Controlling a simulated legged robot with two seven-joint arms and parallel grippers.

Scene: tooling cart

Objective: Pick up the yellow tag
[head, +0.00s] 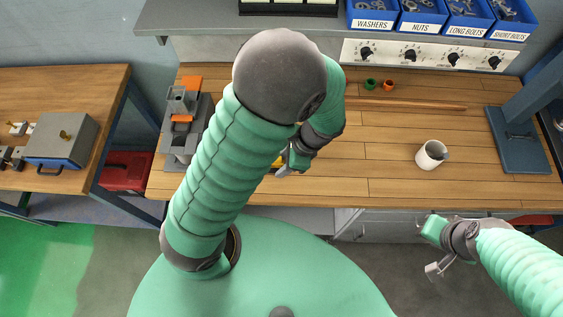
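My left arm reaches over the wooden workbench and covers much of its left half. My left gripper (285,168) is low over the bench near its front edge, partly hidden by its own wrist. A small yellow patch (277,162), possibly the yellow tag, shows between the arm and this gripper. The rest of it is hidden, and I cannot tell whether the fingers touch or hold it. My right gripper (434,249) hangs in front of the bench at the lower right, its fingers apart and empty.
A white mug (431,155) stands on the bench (390,184) at the right. A green ring (370,84) and an orange ring (389,85) lie at the back, near a long brown rod (410,104). A grey vise (183,130) is at the left. Blue bins (421,24) stand behind.

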